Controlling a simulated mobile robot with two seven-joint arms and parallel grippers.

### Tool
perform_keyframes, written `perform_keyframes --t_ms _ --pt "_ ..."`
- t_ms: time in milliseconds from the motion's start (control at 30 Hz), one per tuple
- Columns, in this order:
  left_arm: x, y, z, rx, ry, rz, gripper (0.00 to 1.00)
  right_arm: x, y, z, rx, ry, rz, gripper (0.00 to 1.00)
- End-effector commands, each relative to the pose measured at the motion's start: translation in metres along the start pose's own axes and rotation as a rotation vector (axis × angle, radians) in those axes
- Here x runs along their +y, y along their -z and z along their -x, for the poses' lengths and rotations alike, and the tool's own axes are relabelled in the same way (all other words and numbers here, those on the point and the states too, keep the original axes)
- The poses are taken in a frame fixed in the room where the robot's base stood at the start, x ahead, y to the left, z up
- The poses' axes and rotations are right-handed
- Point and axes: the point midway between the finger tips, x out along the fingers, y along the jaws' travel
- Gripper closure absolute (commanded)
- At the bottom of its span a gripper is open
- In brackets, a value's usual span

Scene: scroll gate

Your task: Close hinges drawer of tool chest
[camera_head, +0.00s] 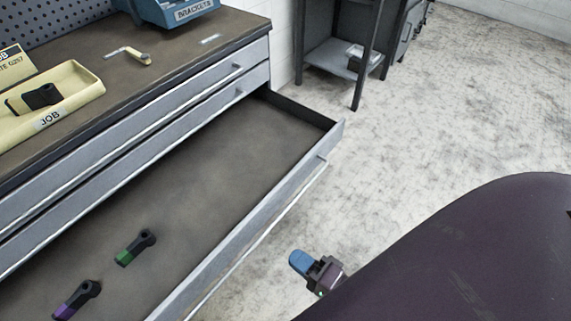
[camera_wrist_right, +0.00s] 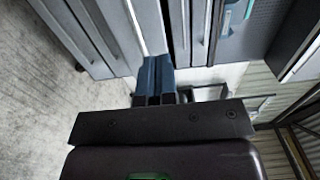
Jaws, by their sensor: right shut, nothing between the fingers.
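The tool chest (camera_head: 120,125) has a grey front with several wide drawers. One lower drawer (camera_head: 225,150) is pulled far out, and two hinge-like parts with green (camera_head: 135,247) and purple (camera_head: 76,300) ends lie in it. I cannot read a label on this drawer. My right gripper (camera_head: 301,262), with blue fingertips, is outside the open drawer, to the right of its front panel and apart from it in the head view. It is shut and empty. In the right wrist view the blue fingers (camera_wrist_right: 155,80) are together, with grey drawer fronts beyond them. My left gripper is not in view.
On the chest top are a yellow JOB tray (camera_head: 75,90) with a dark part, a small handled tool (camera_head: 132,54) and a blue BRACKETS bin (camera_head: 180,10). A dark shelf unit (camera_head: 335,50) stands behind. The floor (camera_head: 430,110) to the right is clear.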

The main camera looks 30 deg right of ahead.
Motion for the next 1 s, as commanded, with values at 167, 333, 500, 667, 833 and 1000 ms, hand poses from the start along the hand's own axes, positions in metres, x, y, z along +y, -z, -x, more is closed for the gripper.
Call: perform_keyframes --t_ms 167,333,500,667,833,1000 --pt "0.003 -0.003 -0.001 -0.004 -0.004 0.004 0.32 0.0 0.0 -0.031 0.0 0.002 0.0 1.0" --pt "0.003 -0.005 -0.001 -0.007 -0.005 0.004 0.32 0.0 0.0 -0.061 0.0 0.001 0.001 1.0" --pt "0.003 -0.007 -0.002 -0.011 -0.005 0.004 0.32 0.0 -0.001 -0.09 0.0 0.001 0.001 1.0" --pt "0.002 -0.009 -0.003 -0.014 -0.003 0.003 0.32 0.001 -0.001 -0.11 0.0 -0.001 0.001 1.0" --pt "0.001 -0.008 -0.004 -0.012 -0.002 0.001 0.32 0.001 0.0 -0.122 -0.001 -0.002 0.004 1.0" --pt "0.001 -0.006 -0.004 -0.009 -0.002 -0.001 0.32 0.001 0.0 -0.126 -0.001 -0.002 0.004 1.0"
